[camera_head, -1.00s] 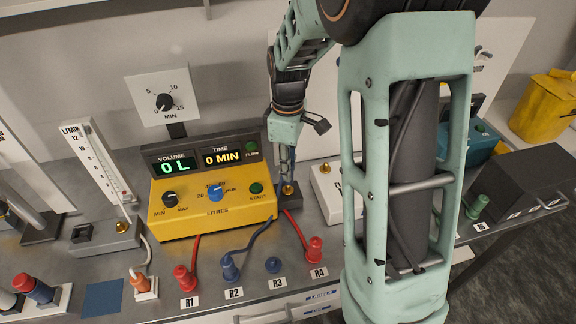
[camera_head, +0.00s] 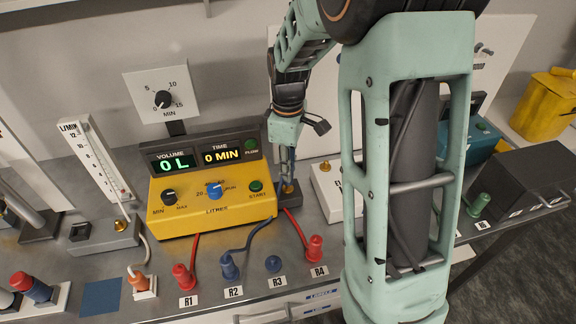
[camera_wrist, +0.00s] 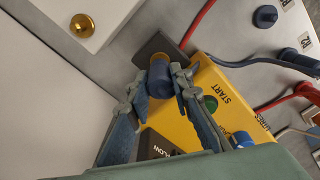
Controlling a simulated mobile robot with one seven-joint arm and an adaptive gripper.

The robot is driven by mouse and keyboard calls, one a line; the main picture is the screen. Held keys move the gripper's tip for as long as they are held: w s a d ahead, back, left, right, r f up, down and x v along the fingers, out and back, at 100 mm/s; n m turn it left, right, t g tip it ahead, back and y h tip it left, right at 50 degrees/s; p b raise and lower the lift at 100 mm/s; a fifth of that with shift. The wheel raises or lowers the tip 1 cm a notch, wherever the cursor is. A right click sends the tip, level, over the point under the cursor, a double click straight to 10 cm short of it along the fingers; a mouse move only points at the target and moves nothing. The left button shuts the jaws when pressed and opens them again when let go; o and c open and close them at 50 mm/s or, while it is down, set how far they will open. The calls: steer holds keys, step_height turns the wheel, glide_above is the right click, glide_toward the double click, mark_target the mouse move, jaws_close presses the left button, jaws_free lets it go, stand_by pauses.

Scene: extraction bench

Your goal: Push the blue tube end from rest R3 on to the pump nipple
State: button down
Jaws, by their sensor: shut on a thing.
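My gripper (camera_head: 287,176) reaches down beside the right end of the yellow pump unit (camera_head: 205,215). In the wrist view its two fingers (camera_wrist: 161,88) are shut on a short blue tube end (camera_wrist: 160,80). The brass pump nipple (camera_head: 289,189) stands on a small dark block (camera_head: 293,203) directly at the fingertips. Rest R3 (camera_head: 273,264) shows a low blue peg.
Red tube ends stand at R1 (camera_head: 184,277) and R4 (camera_head: 315,248), a blue one at R2 (camera_head: 229,267). Red and blue hoses run from these towards the pump. A white box (camera_head: 329,187) with a brass fitting stands close to the right of the nipple block.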

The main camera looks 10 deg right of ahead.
steer(key=shift+f+b, duration=0.7)
steer(key=shift+f, duration=0.35)
steer(key=c, duration=1.7)
jaws_free()
steer(key=shift+o, duration=0.2)
step_height(320, 180, up, 12)
steer(key=shift+r, duration=0.1)
